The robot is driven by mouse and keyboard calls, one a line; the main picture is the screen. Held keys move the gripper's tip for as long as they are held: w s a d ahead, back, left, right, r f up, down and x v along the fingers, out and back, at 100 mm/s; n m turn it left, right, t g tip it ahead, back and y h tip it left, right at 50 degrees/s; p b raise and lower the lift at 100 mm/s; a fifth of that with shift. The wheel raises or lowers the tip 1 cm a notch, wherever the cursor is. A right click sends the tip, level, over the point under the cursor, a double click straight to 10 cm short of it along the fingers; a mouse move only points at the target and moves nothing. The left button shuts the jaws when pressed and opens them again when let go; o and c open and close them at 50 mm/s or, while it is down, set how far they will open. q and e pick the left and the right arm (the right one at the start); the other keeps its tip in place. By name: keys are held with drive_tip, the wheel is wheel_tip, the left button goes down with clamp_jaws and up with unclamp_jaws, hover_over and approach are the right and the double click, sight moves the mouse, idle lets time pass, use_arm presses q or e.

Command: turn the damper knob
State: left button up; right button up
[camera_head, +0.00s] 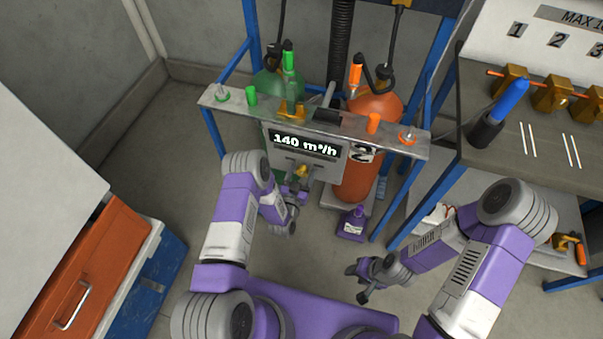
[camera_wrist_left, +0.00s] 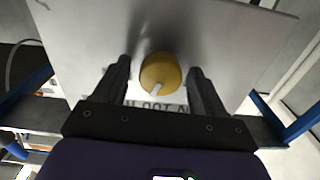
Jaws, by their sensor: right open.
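The yellow damper knob (camera_head: 301,170) sits on the front of the grey panel, below a display (camera_head: 305,145) reading 140 m³/h. In the left wrist view the knob (camera_wrist_left: 160,72) is round, with a pale pointer mark toward its lower edge. My left gripper (camera_head: 297,181) is at the panel. In the left wrist view its two fingers (camera_wrist_left: 159,68) stand on either side of the knob, with gaps between. Lettering below the knob is partly hidden by the gripper. My right gripper (camera_head: 357,284) is open and empty, low in front of the station, away from the panel.
A metal shelf (camera_head: 222,101) with coloured fittings runs above the panel. Green (camera_head: 265,88) and orange (camera_head: 375,110) cylinders stand behind it. A workbench (camera_head: 500,160) stands at right and an orange drawer (camera_head: 85,270) at left.

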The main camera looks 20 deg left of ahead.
use_arm(q)
drive_tip(key=shift+s, duration=0.1)
drive_tip(key=s+p, duration=0.2)
drive_tip(key=s, duration=0.5)
drive_tip(key=shift+s+a, duration=0.15)
drive_tip(key=shift+s, duration=0.05)
idle(0.3)
